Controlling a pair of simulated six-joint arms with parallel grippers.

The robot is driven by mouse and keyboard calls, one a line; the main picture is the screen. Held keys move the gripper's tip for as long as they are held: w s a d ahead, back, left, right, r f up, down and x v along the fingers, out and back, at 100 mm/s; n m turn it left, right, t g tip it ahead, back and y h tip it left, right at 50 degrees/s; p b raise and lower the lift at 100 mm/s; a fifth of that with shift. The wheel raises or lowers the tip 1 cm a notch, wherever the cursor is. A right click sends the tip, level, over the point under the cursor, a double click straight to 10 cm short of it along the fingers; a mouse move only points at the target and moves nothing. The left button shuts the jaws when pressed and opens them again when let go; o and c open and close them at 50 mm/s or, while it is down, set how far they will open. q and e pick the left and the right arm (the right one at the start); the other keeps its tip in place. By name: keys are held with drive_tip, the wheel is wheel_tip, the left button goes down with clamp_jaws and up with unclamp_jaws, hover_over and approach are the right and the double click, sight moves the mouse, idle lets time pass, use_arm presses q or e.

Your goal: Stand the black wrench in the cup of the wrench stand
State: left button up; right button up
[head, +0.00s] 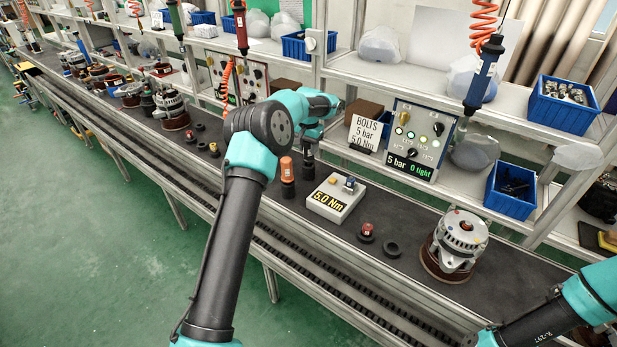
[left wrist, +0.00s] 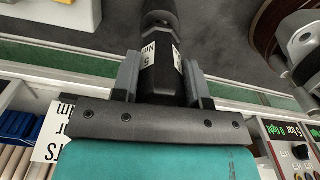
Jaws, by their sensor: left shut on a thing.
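The black wrench (head: 308,168) is upright in the head view, just right of an orange-topped tool (head: 287,170). My left gripper (head: 310,146) is above it and shut on its upper part. In the left wrist view the black wrench (left wrist: 160,75) sits between the two fingers of my left gripper (left wrist: 160,80), its white label facing out. I cannot tell whether its lower end touches the bench. I cannot clearly make out the wrench stand; an empty black ring (head: 392,249) lies on the bench to the right. Only links of my right arm show at the lower right.
A white box marked 5.0 Nm (head: 333,201) is close to the right of the wrench. A red-topped part (head: 366,231) and an alternator (head: 457,243) stand further right. A control panel (head: 418,140) is behind. A blue hanging tool (head: 484,72) is above.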

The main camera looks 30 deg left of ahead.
use_arm(q)
drive_tip(key=shift+f, duration=0.2)
drive_tip(key=o, duration=1.1)
wheel_tip(320, 180, up, 17)
drive_tip(key=shift+r, duration=0.2)
drive_tip(key=shift+f, duration=0.1)
